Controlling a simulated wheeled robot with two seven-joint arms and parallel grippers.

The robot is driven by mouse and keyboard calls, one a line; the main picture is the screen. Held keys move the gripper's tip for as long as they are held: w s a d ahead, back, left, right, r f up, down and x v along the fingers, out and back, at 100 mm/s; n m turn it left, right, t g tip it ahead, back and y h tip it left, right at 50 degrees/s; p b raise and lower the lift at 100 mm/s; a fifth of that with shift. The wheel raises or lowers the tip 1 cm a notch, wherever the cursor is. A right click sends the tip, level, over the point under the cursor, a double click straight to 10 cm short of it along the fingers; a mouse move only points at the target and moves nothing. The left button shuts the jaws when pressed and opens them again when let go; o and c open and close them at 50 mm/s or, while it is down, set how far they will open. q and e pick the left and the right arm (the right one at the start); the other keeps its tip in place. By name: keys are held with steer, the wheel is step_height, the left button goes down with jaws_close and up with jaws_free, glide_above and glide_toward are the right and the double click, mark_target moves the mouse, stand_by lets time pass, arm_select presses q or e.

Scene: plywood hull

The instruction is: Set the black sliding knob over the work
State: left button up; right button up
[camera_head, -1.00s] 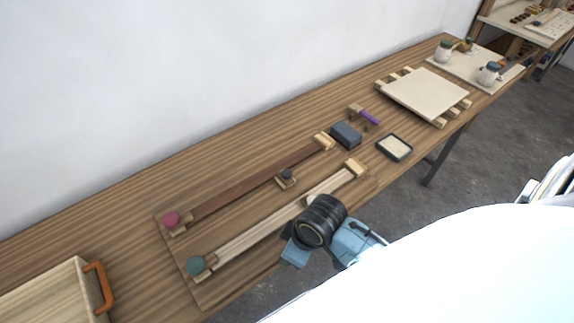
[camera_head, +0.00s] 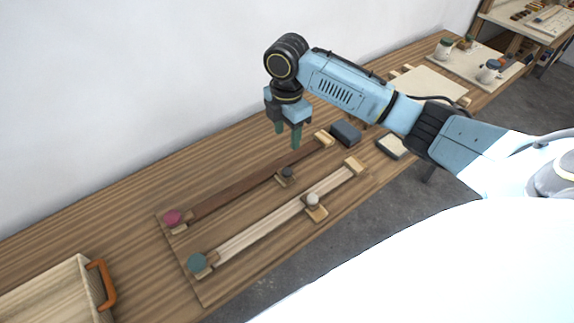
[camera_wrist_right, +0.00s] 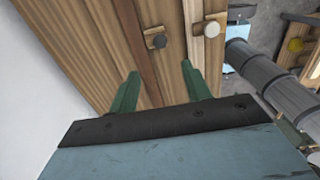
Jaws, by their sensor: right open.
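The black knob (camera_head: 287,172) sits on a small wooden slider beside a dark brown rail (camera_head: 235,192), roughly mid-length. It also shows in the right wrist view (camera_wrist_right: 159,41), beyond my fingers. A pale knob (camera_head: 312,200) sits on a similar slider on the light rail (camera_head: 265,226) in front. A crimson disc (camera_head: 172,218) stands at the dark rail's left end and a teal disc (camera_head: 197,262) at the light rail's. My right gripper (camera_head: 288,137) points down, open and empty, above and behind the black knob. My left gripper is not in view.
A dark grey block (camera_head: 345,133) lies beyond the rails' right end, with a shallow tray (camera_head: 392,146) partly behind my arm. A wooden box with an orange handle (camera_head: 101,284) stands at the lower left. A white wall runs along the back.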

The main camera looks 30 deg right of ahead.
mark_target(287, 171)
step_height(287, 171, down, 13)
steer(key=shift+f, duration=0.1)
stand_by(0.3)
steer(key=shift+c, duration=0.2)
jaws_close()
